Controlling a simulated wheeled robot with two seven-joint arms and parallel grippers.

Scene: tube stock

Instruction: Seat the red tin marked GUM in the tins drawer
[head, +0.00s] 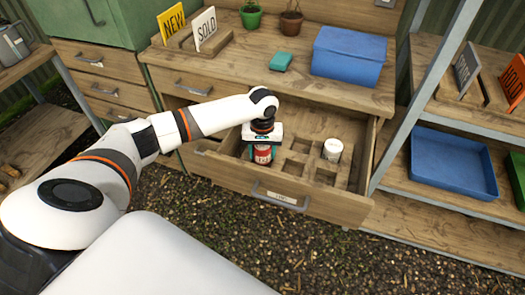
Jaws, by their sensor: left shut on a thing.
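The tins drawer (348,202) is pulled out below the bench top. Inside it is a wooden insert with several square recesses. A white tin (333,149) stands upright in a recess at the right. My left gripper (263,153) points down over the left part of the drawer and is shut on the red tin (263,155). The tin is upright; its lettering is too small to read. I cannot tell whether its base is in a recess or above it, since the drawer front hides its lower end. My right gripper is out of view.
A blue box (348,55), a teal block (281,61), NEW (171,21) and SOLD (205,28) signs and plant pots (291,22) stand on the bench top. A metal shelf post (424,90) rises close to the drawer's right. A blue tray (452,162) sits on that shelf.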

